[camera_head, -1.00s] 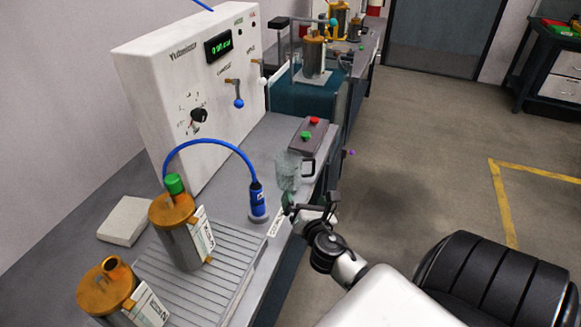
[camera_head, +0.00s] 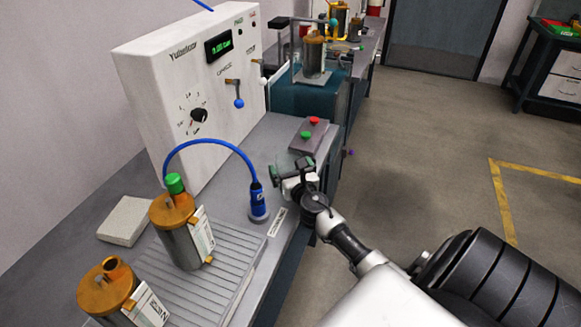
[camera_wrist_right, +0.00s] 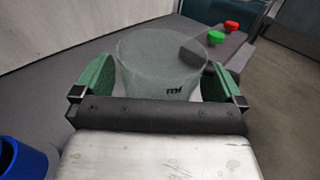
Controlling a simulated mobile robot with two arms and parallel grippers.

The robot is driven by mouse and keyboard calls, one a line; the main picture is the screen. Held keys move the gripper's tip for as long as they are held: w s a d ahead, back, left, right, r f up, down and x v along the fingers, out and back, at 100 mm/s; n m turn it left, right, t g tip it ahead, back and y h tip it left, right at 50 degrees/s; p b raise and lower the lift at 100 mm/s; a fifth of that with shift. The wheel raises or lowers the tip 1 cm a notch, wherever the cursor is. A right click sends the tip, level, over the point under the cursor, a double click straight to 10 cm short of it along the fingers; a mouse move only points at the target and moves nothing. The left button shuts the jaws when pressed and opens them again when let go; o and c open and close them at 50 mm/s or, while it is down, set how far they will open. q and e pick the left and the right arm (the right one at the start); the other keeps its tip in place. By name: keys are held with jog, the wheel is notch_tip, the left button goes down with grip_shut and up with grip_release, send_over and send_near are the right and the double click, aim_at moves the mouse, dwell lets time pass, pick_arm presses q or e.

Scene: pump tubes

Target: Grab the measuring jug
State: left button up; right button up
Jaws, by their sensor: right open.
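The measuring jug (camera_wrist_right: 160,62) is clear, with dark "ml" lettering, and stands on the grey bench in the right wrist view. My right gripper (camera_wrist_right: 157,85) is open, with its two green fingers on the left and right sides of the jug. I cannot tell whether the fingers touch it. In the head view my right gripper (camera_head: 291,170) is over the bench edge and hides the jug. My left gripper is not in view.
A blue nozzle (camera_head: 257,203) on a hose stands left of my right gripper. A button box with green and red buttons (camera_head: 308,136) lies behind it. A white control panel (camera_head: 190,90) stands at the back left. Metal canisters (camera_head: 180,235) stand front left.

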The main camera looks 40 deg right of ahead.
jog(key=shift+w+d, duration=0.2)
jog(key=shift+w, duration=0.45)
jog(key=c, duration=0.8)
jog(key=shift+r, duration=0.1)
